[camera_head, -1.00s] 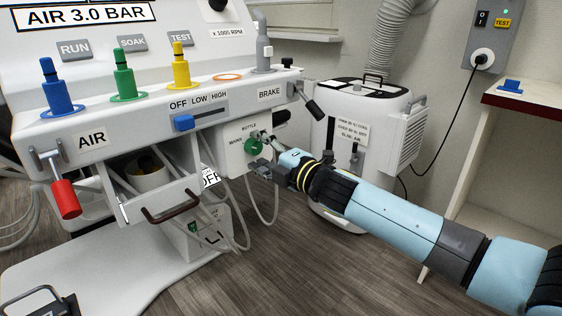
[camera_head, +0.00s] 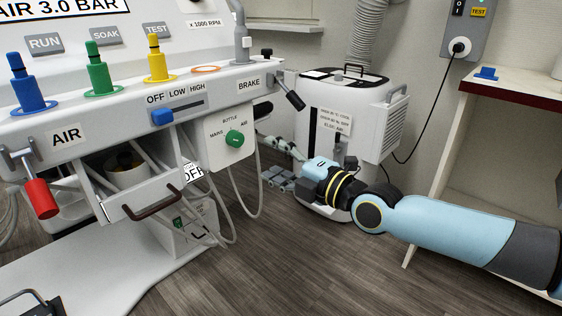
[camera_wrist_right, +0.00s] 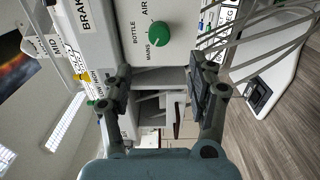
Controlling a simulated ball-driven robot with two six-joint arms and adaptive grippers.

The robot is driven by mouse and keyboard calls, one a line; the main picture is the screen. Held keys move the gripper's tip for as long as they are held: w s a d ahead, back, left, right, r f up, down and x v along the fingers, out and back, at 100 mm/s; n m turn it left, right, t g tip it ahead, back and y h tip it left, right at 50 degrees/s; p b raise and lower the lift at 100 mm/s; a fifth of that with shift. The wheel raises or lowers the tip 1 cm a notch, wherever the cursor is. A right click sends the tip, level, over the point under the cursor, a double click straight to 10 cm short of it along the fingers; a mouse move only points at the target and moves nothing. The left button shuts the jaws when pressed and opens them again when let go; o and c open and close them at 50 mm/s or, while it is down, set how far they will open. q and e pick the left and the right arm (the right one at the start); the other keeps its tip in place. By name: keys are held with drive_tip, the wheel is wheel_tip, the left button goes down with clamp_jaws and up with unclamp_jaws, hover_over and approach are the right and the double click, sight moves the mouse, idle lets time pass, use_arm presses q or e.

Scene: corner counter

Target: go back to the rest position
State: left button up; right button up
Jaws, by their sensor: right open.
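My right gripper (camera_head: 270,160) is in front of the white floor unit, to the right of the green knob, in the head view. In the right wrist view its two fingers (camera_wrist_right: 158,95) are apart with nothing between them. The green selector knob (camera_head: 235,138) sits on a white panel marked MAINS, BOTTLE and AIR. It also shows in the right wrist view (camera_wrist_right: 159,34), beyond the fingertips and apart from them. My left gripper is not in the head view.
The white console (camera_head: 110,120) fills the left, with a red-handled lever (camera_head: 40,198) and a black-tipped brake lever (camera_head: 289,92). A white floor unit (camera_head: 377,125) stands behind my right gripper. A red-edged shelf (camera_head: 515,97) is at the right. Open wooden floor (camera_head: 300,270) lies in front.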

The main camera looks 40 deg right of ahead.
drive_tip(key=shift+s, duration=0.6)
drive_tip(key=s+f+m+g+h, duration=0.1)
drive_tip(key=s+f+m+g, duration=0.3)
drive_tip(key=f, duration=0.7)
drive_tip(key=s+f+m+g+h, duration=0.1)
drive_tip(key=s+f+g, duration=0.1)
drive_tip(key=s+f, duration=0.65)
drive_tip(key=s+f+m+g+h, duration=0.1)
drive_tip(key=s+f+m+g, duration=0.15)
drive_tip(key=f, duration=1.15)
drive_tip(key=s+a+f+m+g, duration=0.2)
drive_tip(key=s+f, duration=0.3)
drive_tip(key=s, duration=0.5)
drive_tip(key=s+a+f+m+g, duration=0.1)
drive_tip(key=s+f+m+g, duration=0.3)
drive_tip(key=s, duration=0.7)
drive_tip(key=s+a+f+m+g, duration=0.2)
drive_tip(key=s+f+m, duration=0.3)
drive_tip(key=s, duration=0.5)
drive_tip(key=shift+s+a+f+g, duration=0.2)
drive_tip(key=shift+a+f+g, duration=0.1)
drive_tip(key=shift+f+g, duration=0.3)
